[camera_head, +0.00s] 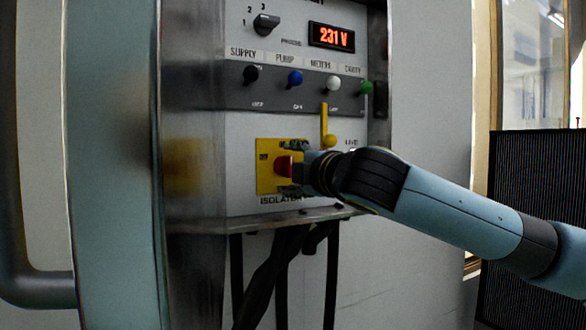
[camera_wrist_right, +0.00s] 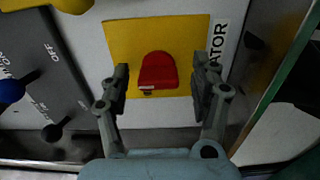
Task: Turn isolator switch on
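The isolator switch is a red knob (camera_head: 284,166) on a yellow plate (camera_head: 264,180), low on the control panel above the label "ISOLATOR". In the right wrist view the red knob (camera_wrist_right: 157,72) sits in the middle of the yellow plate (camera_wrist_right: 190,35). My right gripper (camera_head: 294,166) is at the plate. In the right wrist view its fingers (camera_wrist_right: 161,80) are open, one on each side of the knob, with gaps between them and it. In the head view the gripper hides the plate's right part. My left gripper is not in view.
Above are a rotary selector (camera_head: 266,24), a lit display (camera_head: 331,37) reading 231 V, and a row of coloured toggles, one of them blue (camera_head: 295,77). A yellow lever (camera_head: 324,124) is just above my right gripper. A ledge (camera_head: 290,218) and dark cables (camera_head: 275,275) lie below.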

